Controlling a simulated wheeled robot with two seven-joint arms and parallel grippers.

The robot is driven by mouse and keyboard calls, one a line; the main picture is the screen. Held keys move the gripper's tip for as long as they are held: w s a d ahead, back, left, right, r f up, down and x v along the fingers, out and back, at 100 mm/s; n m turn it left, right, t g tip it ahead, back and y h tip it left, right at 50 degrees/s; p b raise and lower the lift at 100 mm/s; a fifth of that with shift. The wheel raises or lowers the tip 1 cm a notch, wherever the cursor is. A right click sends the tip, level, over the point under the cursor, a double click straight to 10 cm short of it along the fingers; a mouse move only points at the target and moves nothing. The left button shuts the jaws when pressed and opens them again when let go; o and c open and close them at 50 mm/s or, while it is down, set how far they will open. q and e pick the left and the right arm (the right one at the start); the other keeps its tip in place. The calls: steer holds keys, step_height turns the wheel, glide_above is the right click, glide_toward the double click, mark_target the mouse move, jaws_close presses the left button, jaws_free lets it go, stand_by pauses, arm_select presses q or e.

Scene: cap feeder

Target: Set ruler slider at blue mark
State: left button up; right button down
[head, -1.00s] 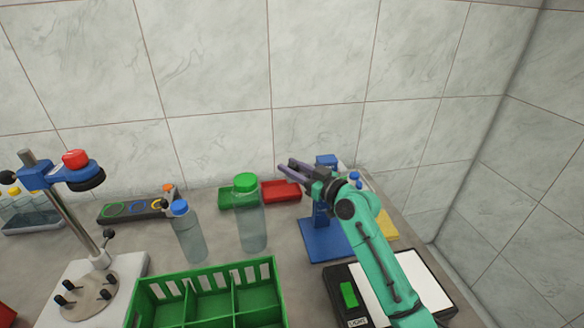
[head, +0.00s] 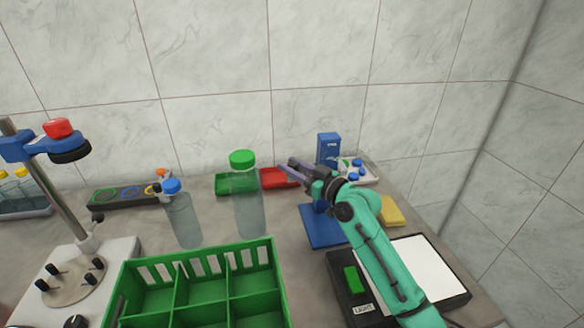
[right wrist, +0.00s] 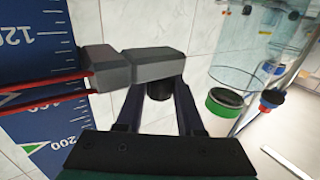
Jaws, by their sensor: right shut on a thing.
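A blue ruler stand (head: 328,148) rises from a blue base (head: 322,228) at the middle right of the head view. The ruler face (right wrist: 22,60) shows at the left of the right wrist view, with white ticks and numbers 120 and 200. A green triangle sits near 200; I see no blue mark. The grey slider (right wrist: 107,68) is on the ruler, its red lines crossing the face between 120 and the blurred number below. My right gripper (head: 291,167), also in the right wrist view (right wrist: 158,88), is shut on the slider's grey handle. My left gripper is out of view.
A green-capped bottle (head: 247,205) and a blue-capped bottle (head: 184,222) stand left of the ruler. A green divided crate (head: 125,300) is in front, a light pad (head: 425,270) at right. Green and red trays (head: 280,178) lie behind.

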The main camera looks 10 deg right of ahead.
steer(key=c, duration=0.5)
jaws_free()
steer(key=shift+c, duration=0.2)
steer(key=b+v, duration=0.3)
steer(key=v, duration=1.1)
steer(key=shift+s+d, duration=0.2)
steer(key=shift+s, duration=0.05)
